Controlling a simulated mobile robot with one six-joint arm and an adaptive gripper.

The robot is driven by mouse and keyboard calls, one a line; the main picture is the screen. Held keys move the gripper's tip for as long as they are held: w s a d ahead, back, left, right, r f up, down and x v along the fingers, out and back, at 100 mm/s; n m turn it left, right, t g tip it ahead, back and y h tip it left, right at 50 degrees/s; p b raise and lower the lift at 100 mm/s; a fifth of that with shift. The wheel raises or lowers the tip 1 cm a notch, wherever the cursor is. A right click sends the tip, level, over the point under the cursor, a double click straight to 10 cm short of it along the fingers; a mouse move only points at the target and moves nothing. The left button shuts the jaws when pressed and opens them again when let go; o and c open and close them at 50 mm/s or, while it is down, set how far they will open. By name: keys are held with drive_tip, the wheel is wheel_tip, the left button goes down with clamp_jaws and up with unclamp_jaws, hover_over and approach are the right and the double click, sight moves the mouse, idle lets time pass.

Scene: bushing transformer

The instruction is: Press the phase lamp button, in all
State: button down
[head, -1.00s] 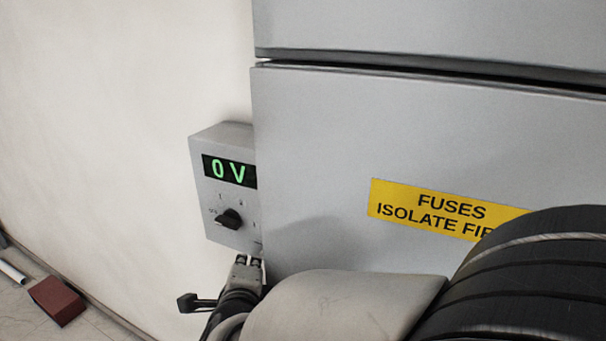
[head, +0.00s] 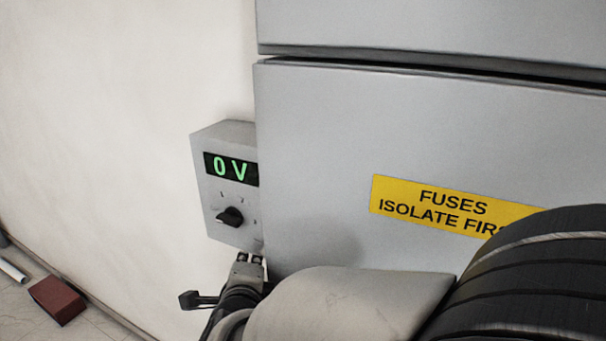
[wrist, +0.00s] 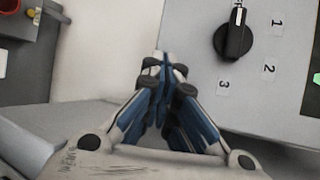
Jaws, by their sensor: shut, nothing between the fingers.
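A grey meter box (head: 226,190) is on the left side of the grey cabinet. Its display (head: 230,168) reads 0 V in green. Below it is a black rotary knob (head: 230,216), also large in the wrist view (wrist: 233,41), with marks 1, 2 and 3 around it. My gripper (head: 250,258) is just below the box's lower edge in the head view. In the wrist view its fingertips (wrist: 165,62) meet, empty, to the left of and below the knob. I cannot make out a phase lamp button; the box's lower part is partly hidden.
The cabinet front (head: 330,130) fills the right, with a yellow fuse warning label (head: 440,208). My arm covers the lower right. A dark red block (head: 57,301) lies on the floor at left. A dark grey object (wrist: 30,45) stands at the wrist view's upper left.

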drive_tip(key=shift+w+r, duration=0.25)
drive_tip(key=shift+r, duration=0.15)
drive_tip(key=s, duration=0.1)
drive_tip(key=s+a, duration=0.1)
drive_tip(key=s, duration=0.2)
drive_tip(key=shift+s+a+f, duration=0.15)
drive_tip(key=shift+a+f, duration=0.1)
drive_tip(key=shift+f, duration=0.1)
idle(0.5)
